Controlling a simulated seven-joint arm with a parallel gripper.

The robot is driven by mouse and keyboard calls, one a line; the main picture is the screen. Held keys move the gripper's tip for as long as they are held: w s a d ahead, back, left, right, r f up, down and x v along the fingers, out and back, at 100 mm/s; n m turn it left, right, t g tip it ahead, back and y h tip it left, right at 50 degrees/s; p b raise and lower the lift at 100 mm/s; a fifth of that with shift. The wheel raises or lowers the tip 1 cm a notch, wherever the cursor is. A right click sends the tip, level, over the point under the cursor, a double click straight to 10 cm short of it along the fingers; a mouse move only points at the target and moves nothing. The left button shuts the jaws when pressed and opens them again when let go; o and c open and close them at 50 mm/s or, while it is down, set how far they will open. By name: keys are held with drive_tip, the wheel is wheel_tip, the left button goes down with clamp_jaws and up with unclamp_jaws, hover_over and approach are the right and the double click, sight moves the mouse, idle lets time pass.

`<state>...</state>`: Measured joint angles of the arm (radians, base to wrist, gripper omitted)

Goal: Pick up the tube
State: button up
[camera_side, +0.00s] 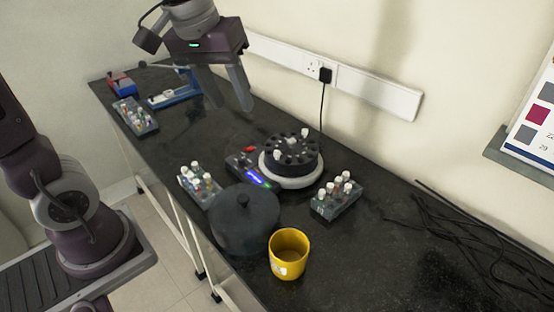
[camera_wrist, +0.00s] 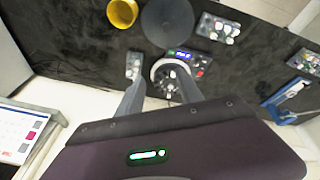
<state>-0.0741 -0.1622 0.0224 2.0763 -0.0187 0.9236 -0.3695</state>
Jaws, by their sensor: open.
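My gripper (camera_side: 230,100) is open and empty, held well above the black bench at the back, with its fingers pointing down. Its two fingers also show in the wrist view (camera_wrist: 160,90), apart with nothing between them. White-capped tubes stand in a rack (camera_side: 336,196) right of the centrifuge, in a rack (camera_side: 199,184) left of it and in a rack (camera_side: 135,115) at the far left. The round centrifuge (camera_side: 290,155) has a dark rotor with a few white-capped tubes in it. Which tube is meant cannot be told.
A dark round lid with a knob (camera_side: 245,222) and a yellow mug (camera_side: 289,254) stand near the front edge. Black cables (camera_side: 480,235) lie at the right. A blue stand (camera_side: 175,92) and a red-and-blue box (camera_side: 122,84) are at the far left. A wall socket strip (camera_side: 330,75) runs behind.

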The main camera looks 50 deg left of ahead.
drive_tip(key=w+a+f+n+g, duration=0.1)
drive_tip(key=w+a+f+n, duration=0.15)
drive_tip(key=w, duration=0.45)
drive_tip(key=n+g, duration=0.2)
drive_tip(key=n, duration=0.4)
hover_over(277, 152)
drive_tip(key=f, duration=1.6)
drive_tip(key=shift+w+a+f, duration=0.1)
drive_tip(key=shift+w+f, duration=0.1)
drive_tip(key=shift+f, duration=0.1)
wheel_tip(277, 152, down, 7)
drive_tip(key=shift+s, duration=0.15)
clamp_jaws()
